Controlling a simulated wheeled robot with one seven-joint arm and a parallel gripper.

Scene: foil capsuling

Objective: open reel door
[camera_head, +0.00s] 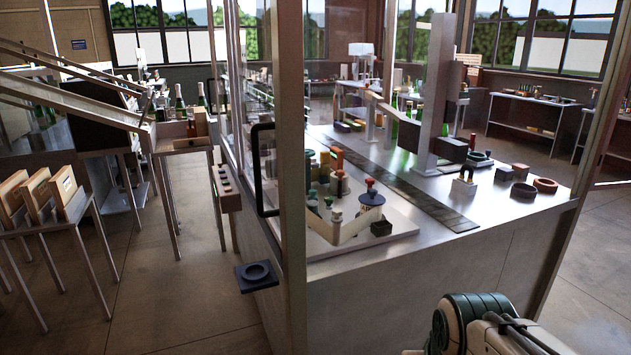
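A clear glass panel (283,95) stands at the near left corner of the metal machine, beside an upright post. A tall black loop handle (257,170) is on this glazed side; I take this to be the reel door, though no label shows. I cannot tell whether the panel is shut or ajar. Part of my arm, white and dark green, shows at the bottom right, apart from the handle. My gripper is outside the picture.
The machine's metal worktop (340,262) carries a conveyor strip (430,205), a column (432,100) and several small coloured parts. A dark ledge with a round dish (257,275) juts from the near left side. Crate tables stand at left; bare floor (185,300) lies between.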

